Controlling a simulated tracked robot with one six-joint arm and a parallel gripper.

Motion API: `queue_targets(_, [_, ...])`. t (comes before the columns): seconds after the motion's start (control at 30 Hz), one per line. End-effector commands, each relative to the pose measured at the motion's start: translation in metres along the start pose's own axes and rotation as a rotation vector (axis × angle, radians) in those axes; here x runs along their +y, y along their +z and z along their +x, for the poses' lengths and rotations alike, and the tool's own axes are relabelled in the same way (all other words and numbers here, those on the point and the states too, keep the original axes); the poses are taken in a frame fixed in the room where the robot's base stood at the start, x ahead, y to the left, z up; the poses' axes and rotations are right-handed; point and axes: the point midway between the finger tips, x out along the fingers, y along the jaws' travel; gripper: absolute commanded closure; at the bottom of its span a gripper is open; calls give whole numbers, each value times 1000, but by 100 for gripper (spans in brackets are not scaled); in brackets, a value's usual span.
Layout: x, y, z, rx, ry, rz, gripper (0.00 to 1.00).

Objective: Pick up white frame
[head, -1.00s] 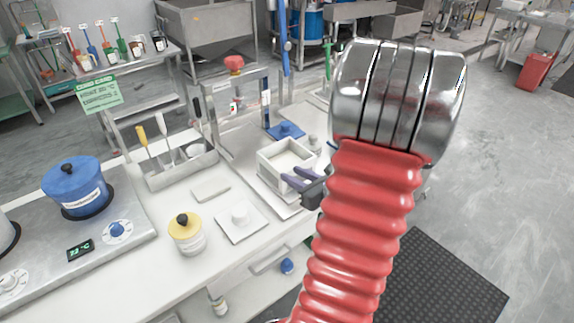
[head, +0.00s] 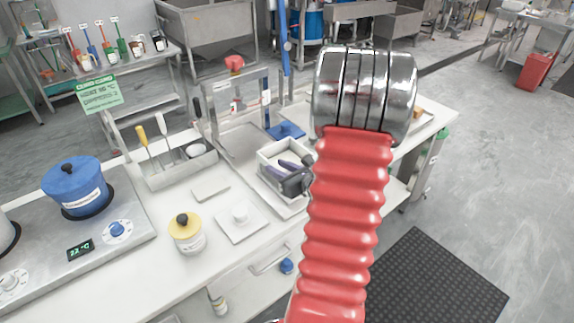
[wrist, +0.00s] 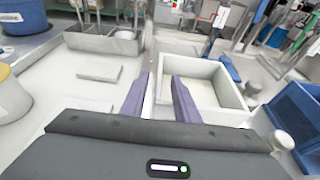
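The white frame (head: 264,168) is a square, open-topped box with low walls, standing upright on the metal base of the bench rig. In the wrist view it (wrist: 232,92) fills the area right of centre. I cannot tell whether the fingers touch the wall. My red-sleeved arm hides the area right of the frame.
A metal stand with a red knob (head: 234,63) rises behind the frame. A blue block (head: 286,132) is behind it. A blue bin (wrist: 297,115) is at right.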

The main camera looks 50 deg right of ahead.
Motion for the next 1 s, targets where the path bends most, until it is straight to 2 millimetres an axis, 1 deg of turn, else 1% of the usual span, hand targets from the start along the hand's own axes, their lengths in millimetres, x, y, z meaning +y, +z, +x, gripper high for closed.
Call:
queue_targets(0.13, [1, 0, 9, 0, 3, -1, 72])
queue_targets(0.4, [1, 0, 43, 1, 2, -1, 72])
queue_targets(0.5, [1, 0, 50, 0, 1, 0, 72])
queue_targets(1.0, [0, 0, 51, 0, -1, 0, 72])
